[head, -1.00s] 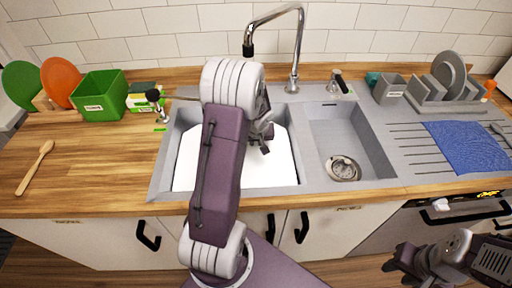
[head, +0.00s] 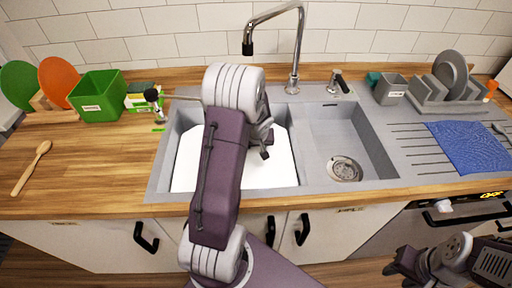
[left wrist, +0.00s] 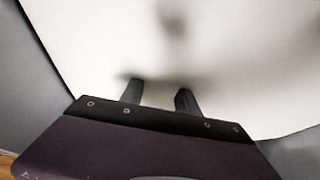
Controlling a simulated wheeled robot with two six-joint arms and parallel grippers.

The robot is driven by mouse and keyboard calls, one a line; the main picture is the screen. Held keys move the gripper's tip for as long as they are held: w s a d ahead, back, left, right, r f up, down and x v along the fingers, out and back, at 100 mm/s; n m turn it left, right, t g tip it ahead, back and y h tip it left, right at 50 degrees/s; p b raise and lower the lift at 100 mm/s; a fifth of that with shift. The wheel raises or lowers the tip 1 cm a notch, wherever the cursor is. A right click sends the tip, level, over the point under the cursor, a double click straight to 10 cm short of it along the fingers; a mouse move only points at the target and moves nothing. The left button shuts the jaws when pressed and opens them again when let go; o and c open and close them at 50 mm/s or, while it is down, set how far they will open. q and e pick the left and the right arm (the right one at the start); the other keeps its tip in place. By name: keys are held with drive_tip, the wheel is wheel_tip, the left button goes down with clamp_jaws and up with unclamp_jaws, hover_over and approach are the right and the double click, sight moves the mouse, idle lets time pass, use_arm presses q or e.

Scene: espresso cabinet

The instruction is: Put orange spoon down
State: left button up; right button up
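I cannot make out an orange spoon for certain in either view. A tan wooden spoon (head: 31,168) lies on the counter at the far left, apart from both grippers. My left gripper (head: 266,145) is over the left sink basin, mostly hidden behind my own arm in the head view. In the left wrist view its two fingers (left wrist: 159,95) stand apart with nothing between them, facing a white surface (left wrist: 215,50). My right gripper (head: 396,268) is low at the bottom right, in front of the cabinets; its fingers are too dark to read.
A green bin (head: 98,97) stands at the back left beside orange (head: 58,80) and green (head: 18,84) plates. The tap (head: 295,50) rises behind the sink. A blue cloth (head: 468,147) lies on the drainboard, before a grey dish rack (head: 430,92). The left counter is mostly clear.

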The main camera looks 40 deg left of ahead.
use_arm(q)
drive_tip(key=p+v, duration=0.3)
drive_tip(key=v, duration=0.9)
